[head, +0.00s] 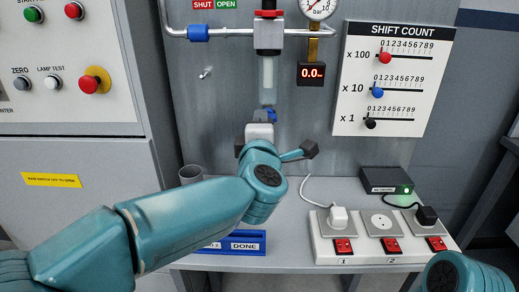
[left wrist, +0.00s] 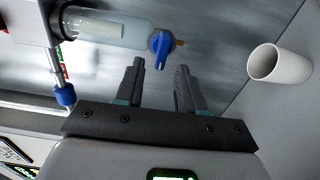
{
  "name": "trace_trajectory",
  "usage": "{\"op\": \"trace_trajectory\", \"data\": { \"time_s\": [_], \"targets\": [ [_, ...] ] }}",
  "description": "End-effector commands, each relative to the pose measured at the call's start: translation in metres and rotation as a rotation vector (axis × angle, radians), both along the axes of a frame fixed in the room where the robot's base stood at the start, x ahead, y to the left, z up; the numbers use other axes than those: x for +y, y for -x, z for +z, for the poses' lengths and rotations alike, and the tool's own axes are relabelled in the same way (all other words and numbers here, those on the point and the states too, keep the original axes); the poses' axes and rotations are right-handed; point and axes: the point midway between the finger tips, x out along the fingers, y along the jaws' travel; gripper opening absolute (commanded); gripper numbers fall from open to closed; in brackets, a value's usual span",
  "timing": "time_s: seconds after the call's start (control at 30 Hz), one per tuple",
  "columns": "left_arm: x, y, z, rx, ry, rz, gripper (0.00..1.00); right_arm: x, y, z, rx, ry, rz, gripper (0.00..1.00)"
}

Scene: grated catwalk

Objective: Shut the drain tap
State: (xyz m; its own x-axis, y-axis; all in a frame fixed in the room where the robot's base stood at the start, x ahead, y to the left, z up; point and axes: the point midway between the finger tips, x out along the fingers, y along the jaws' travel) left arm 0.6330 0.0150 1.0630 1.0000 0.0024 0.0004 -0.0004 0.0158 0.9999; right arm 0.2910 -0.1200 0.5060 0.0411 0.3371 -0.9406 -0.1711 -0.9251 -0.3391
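The drain tap is the small blue tap (head: 269,114) at the lower end of the clear sight tube (head: 268,76) in the head view. In the left wrist view the blue tap (left wrist: 160,45) sits at the end of the tube (left wrist: 108,37), with a brass-coloured outlet beyond it. Its blue handle points across the tube's axis. My left gripper (left wrist: 158,76) is open and empty, its fingertips close to the tap but apparently apart from it. In the head view my left gripper (head: 259,131) is just below the tap, its fingers mostly hidden. My right gripper is not in view.
A grey cup (head: 190,174) stands on the bench left of my wrist. Shut and open labels (head: 214,4) are above the pipe. A slider board (head: 392,80) hangs at right. Sockets (head: 381,222), a black box (head: 387,181) and a blue tray (head: 246,243) occupy the bench.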

Motion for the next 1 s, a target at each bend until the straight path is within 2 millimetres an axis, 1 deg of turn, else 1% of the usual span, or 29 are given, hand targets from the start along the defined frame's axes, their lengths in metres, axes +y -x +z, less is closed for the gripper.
{"op": "trace_trajectory", "data": {
  "time_s": [0.03,0.1,0.3,0.4,0.5,0.6,0.7,1.0],
  "targets": [
    [-0.001,0.014,0.0,-0.002,0.002,-0.005,0.38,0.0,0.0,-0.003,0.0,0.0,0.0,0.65],
    [-0.001,0.034,0.001,-0.002,0.002,-0.005,0.38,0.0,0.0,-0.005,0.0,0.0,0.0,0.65],
    [0.0,0.086,0.001,-0.003,0.002,-0.004,0.38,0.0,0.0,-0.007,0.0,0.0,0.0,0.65],
    [0.0,0.106,0.001,-0.003,0.002,-0.002,0.38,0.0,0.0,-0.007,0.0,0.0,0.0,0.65],
    [0.0,0.12,0.001,-0.003,0.002,-0.002,0.38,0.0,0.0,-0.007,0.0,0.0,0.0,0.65],
    [0.0,0.128,0.001,-0.002,0.003,0.0,0.38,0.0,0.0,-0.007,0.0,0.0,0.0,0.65],
    [0.0,0.131,0.001,-0.002,0.002,0.0,0.38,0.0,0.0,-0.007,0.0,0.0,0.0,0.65],
    [0.0,0.131,0.001,-0.002,0.002,0.001,0.38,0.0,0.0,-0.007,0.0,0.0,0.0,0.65]
  ]
}}
